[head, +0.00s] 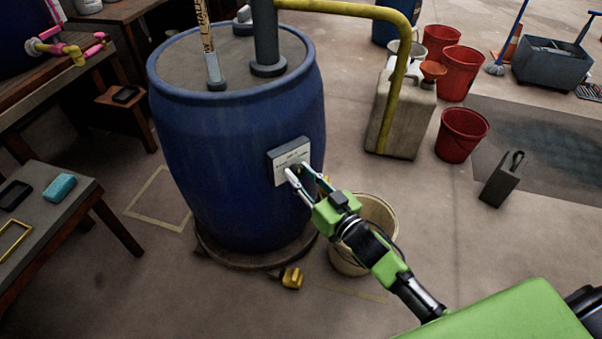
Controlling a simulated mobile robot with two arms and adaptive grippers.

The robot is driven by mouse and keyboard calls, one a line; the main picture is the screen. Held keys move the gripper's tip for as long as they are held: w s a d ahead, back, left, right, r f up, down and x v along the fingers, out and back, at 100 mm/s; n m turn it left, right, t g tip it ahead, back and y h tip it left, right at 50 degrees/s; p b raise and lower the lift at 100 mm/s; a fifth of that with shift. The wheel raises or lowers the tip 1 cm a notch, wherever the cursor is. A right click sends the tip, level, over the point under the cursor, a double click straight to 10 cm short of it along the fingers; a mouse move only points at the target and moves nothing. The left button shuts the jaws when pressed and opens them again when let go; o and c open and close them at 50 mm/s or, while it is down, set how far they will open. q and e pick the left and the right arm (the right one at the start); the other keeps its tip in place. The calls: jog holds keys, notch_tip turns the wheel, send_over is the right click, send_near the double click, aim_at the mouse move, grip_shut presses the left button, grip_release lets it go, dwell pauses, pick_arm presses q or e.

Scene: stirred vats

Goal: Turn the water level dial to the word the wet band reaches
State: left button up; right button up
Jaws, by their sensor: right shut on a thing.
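A large blue vat (235,150) stands in the middle of the head view. A white plate (289,155) with small print is fixed to its right front side; the print is too small to read. My right gripper (297,177) reaches in from the lower right and is shut on the dial at the plate's lower part. The fingers mostly hide the dial and its pointer. A pale marked stick (205,30) stands upright through the vat's top, with lettering that looks like HALF. I cannot make out where its wet band ends. My left gripper is not in view.
A cream bucket (378,215) stands right of the vat, below my right arm. A yellow pipe (405,75) arches above. A table with a teal sponge (59,187) is at left.

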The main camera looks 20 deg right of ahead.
jog(key=shift+r+n, duration=0.15)
jog(key=shift+n, duration=0.25)
jog(key=n+p, duration=0.2)
jog(key=n, duration=0.1)
jog(key=n+p, duration=0.1)
jog(key=n, duration=0.1)
jog(key=shift+n, duration=0.3)
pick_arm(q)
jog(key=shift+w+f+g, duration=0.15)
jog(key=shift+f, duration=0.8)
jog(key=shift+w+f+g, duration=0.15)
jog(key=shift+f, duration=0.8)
pick_arm(e)
jog(key=shift+n, duration=1.2)
jog(key=o, duration=1.1)
jog(key=shift+s, duration=0.1)
